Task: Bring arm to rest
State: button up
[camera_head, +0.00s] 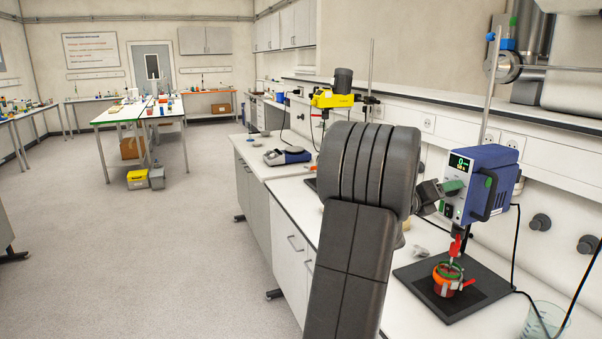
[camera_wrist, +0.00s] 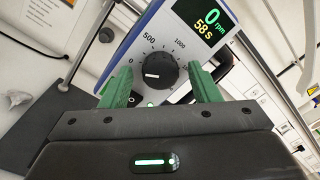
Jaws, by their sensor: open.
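My gripper (camera_wrist: 160,88) shows in the wrist view with its two green fingers apart, one on each side of a dark round knob (camera_wrist: 155,71). The knob is on the front of a blue stirrer (camera_head: 482,185), whose display (camera_wrist: 208,17) reads 0 rpm and 58 s. I cannot tell whether the fingers touch the knob. In the head view my arm reaches from the bottom middle to the stirrer, and a green finger (camera_head: 453,186) shows in front of the stirrer's face.
Below the stirrer, a red-and-green vessel holder (camera_head: 452,279) sits on a black base plate (camera_head: 428,291). A glass beaker (camera_head: 543,320) stands at the bench's front right. A yellow stirrer (camera_head: 332,99) and a blue-grey device (camera_head: 287,156) are farther back. The floor at left is clear.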

jog(key=b+v, duration=0.3)
jog(key=v, duration=1)
jog(key=w+d+m+b, duration=0.1)
jog(key=w+d+m, duration=0.4)
jog(key=d+m, duration=0.7)
jog(key=b+v, duration=0.1)
jog(key=v, duration=0.6)
jog(key=shift+r+b, duration=0.35)
jog(key=shift+r, duration=0.05)
